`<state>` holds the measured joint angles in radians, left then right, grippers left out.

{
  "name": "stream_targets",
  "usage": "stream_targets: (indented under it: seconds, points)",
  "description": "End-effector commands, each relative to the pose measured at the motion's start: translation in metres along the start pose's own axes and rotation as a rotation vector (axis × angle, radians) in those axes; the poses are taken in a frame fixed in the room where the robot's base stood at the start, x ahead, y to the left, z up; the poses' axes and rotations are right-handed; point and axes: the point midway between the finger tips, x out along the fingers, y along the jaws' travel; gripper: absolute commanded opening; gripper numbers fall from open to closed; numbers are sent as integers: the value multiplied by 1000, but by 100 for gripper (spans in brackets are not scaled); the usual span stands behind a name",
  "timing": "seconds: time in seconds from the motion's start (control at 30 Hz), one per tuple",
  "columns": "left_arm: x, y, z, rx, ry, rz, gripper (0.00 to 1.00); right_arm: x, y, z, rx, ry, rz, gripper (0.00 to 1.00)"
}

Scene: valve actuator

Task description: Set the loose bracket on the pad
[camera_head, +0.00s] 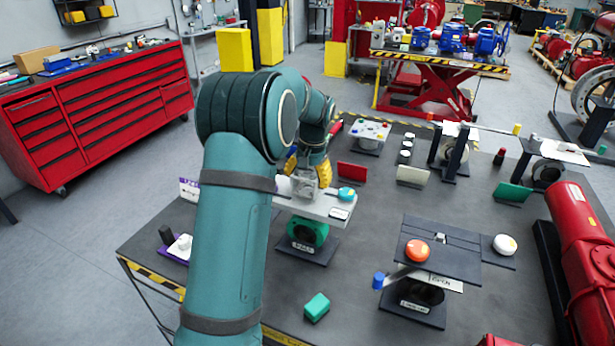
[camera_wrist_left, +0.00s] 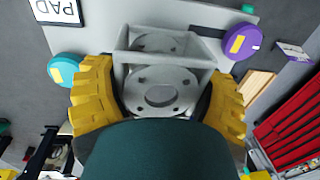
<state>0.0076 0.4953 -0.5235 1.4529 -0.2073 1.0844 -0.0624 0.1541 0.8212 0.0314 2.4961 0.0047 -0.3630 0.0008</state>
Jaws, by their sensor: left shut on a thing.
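My left gripper (camera_head: 307,174) has yellow fingers and is shut on the grey, box-like bracket (camera_head: 304,188). In the left wrist view the bracket (camera_wrist_left: 160,88) sits between both fingers, its face with a large round hole and small holes toward the camera. The bracket is over a light grey plate (camera_head: 318,208) on a stand with a green round body. I cannot tell whether it touches the plate. A white PAD label (camera_wrist_left: 58,11) lies at the plate's end. My right gripper is not in view.
A teal round knob (camera_head: 347,194) sits on the plate close to the bracket, and a purple one (camera_wrist_left: 240,42) is on the other side. A stand with an orange knob (camera_head: 417,250) is to the right. A green block (camera_head: 317,307) lies on the dark table in front.

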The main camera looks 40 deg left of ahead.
Motion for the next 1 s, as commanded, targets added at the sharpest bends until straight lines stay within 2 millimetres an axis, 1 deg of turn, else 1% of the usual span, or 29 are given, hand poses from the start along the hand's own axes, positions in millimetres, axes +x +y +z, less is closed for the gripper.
stream_targets:
  seconds: [0.67, 1.0]
  points:
    - [-1, 0, 0, 0, 2, 0, 31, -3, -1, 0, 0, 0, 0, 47]
    - [5, 1, 0, 0, 2, 0, 30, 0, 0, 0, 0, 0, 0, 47]
